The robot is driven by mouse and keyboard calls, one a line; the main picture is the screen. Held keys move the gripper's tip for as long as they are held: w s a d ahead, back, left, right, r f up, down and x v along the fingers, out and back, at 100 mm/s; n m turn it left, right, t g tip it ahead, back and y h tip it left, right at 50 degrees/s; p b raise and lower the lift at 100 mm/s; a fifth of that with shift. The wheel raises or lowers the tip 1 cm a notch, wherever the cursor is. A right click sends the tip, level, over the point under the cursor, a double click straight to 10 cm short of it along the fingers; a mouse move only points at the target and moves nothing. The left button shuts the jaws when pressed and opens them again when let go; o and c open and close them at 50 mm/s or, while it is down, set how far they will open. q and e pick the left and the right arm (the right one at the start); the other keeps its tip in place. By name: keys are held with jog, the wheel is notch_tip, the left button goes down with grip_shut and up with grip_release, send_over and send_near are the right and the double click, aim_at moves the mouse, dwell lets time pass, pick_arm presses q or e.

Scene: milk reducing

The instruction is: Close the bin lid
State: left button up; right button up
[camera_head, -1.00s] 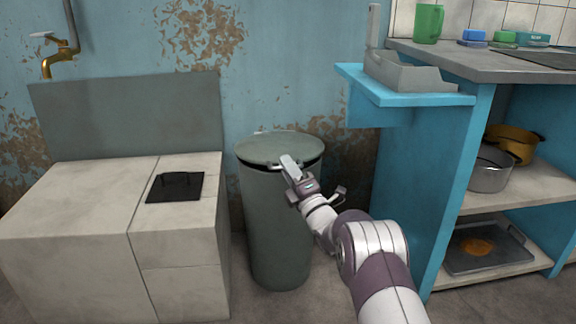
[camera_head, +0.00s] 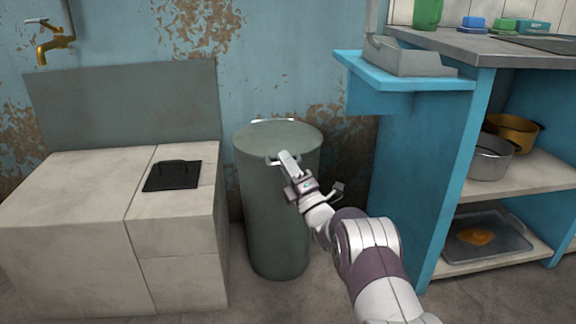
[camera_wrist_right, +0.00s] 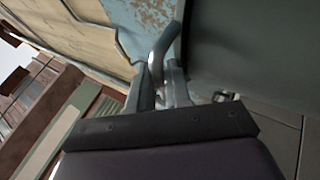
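The grey-green bin (camera_head: 272,215) stands on the floor against the wall. Its round lid (camera_head: 275,134) lies level on the rim, with no dark gap showing along the front. A light handle (camera_head: 272,160) is at the lid's front edge, and another light bar shows at the back edge. My right gripper (camera_head: 287,160) is at the front handle. In the right wrist view its fingers (camera_wrist_right: 161,85) are close together with the curved grey handle (camera_wrist_right: 160,48) between them. The fingertips partly hide the handle in the head view. My left gripper is not in view.
A pale counter block (camera_head: 75,200) with a black plate (camera_head: 172,177) stands close left of the bin. A blue shelf unit (camera_head: 415,180) with pots stands to the right, its small ledge (camera_head: 400,88) jutting out. Some floor is free around the bin's base.

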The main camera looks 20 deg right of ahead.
jog(key=shift+s+f+p, duration=0.2)
jog(key=shift+f+p, duration=0.15)
jog(key=shift+f, duration=0.45)
jog(key=o, duration=0.4)
jog(key=p+v, duration=0.3)
jog(key=shift+s+a+r, duration=0.15)
jog(key=p+v, duration=0.1)
jog(key=v, duration=0.1)
jog(key=p+v, duration=0.1)
jog(key=v, duration=0.2)
jog(key=p+v, duration=0.1)
jog(key=v, duration=0.2)
jog(key=shift+s+d+r, duration=0.25)
jog(key=shift+d+r, duration=0.1)
jog(key=c, duration=0.4)
jog(key=shift+s+f, duration=0.2)
jog(key=shift+s, duration=0.05)
jog(key=shift+w, duration=0.1)
